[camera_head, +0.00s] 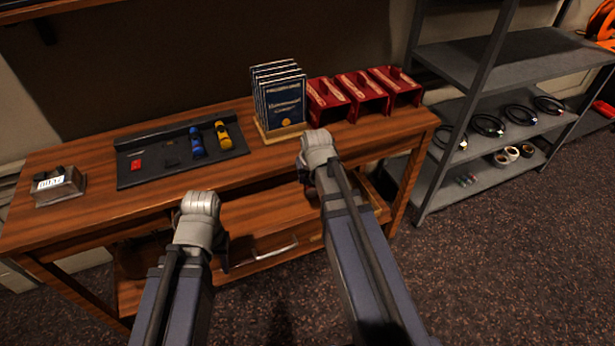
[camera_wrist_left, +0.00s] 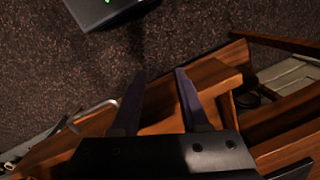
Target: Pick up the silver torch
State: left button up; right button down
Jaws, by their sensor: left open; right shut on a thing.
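I cannot make out a silver torch in either view. A blue torch (camera_head: 196,142) and a yellow torch (camera_head: 222,135) lie in the black tray (camera_head: 128,180) on the desk. My left gripper (camera_wrist_left: 160,75) is open and empty in the left wrist view, its fingers over the desk's wooden front. My right gripper (camera_head: 307,172) is at the desk's front edge, below the red cases. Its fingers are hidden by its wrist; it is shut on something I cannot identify.
Blue booklets (camera_head: 280,100) and red cases (camera_head: 345,95) stand at the desk's back right. A small box (camera_head: 58,187) sits at the left end. A grey metal shelf (camera_head: 500,50) with cables stands right of the desk. The desk top (camera_head: 90,220) is clear near the front left.

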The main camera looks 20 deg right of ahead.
aim_at(308, 177)
jog(key=shift+r+p, duration=2.4)
jog(key=shift+r, duration=0.45)
